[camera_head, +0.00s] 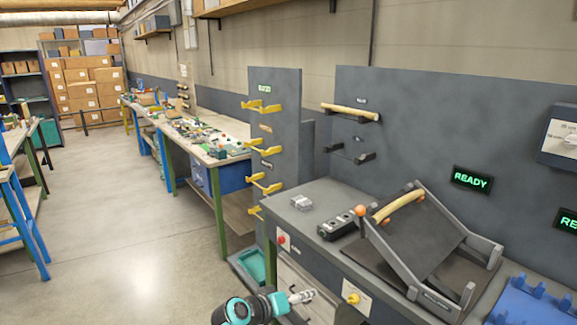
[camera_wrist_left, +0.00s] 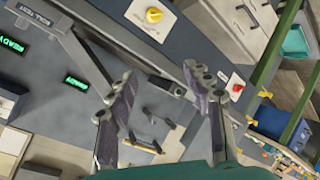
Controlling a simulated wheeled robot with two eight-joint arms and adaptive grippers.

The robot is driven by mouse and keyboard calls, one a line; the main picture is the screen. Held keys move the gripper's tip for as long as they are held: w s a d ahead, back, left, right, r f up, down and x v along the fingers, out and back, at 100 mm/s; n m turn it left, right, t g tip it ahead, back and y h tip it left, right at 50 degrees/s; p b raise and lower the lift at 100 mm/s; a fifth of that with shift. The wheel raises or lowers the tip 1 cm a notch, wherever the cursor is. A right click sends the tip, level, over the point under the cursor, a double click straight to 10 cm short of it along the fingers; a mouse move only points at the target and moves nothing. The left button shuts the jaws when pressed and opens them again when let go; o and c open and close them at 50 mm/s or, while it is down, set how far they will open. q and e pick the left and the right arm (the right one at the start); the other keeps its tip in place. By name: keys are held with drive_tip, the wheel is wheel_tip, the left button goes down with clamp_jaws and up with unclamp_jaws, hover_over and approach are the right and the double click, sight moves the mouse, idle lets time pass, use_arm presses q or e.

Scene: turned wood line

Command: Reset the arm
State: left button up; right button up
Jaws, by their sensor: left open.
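My left gripper (camera_head: 303,296) is low at the bottom of the head view, in front of the workbench and below its top. In the left wrist view its two fingers (camera_wrist_left: 160,72) are spread apart with nothing between them. A turned wood piece (camera_head: 399,206) lies across the upper part of a tilted grey frame (camera_head: 431,210) on the bench. Another wood piece (camera_head: 350,111) rests on wall pegs and also shows beyond the fingers in the wrist view (camera_wrist_left: 142,148). My right gripper is not in view.
The bench front carries a red button (camera_head: 282,239) and a yellow knob (camera_head: 353,298). A black box (camera_head: 335,228) and an orange ball-topped lever (camera_head: 360,210) stand beside the frame. A rack with yellow hooks (camera_head: 265,150) stands left. A blue fixture (camera_head: 530,303) sits right. Open floor (camera_head: 130,240) lies left.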

use_arm(q)
drive_tip(key=s+a+g+y, duration=0.1)
drive_tip(key=s+a+y, duration=0.7)
drive_tip(key=s+a, duration=1.3)
drive_tip(key=s, duration=0.4)
drive_tip(key=shift+a+f+g+y, duration=0.15)
drive_tip(key=shift+f+g+y, duration=0.05)
drive_tip(key=shift+g+y, duration=0.2)
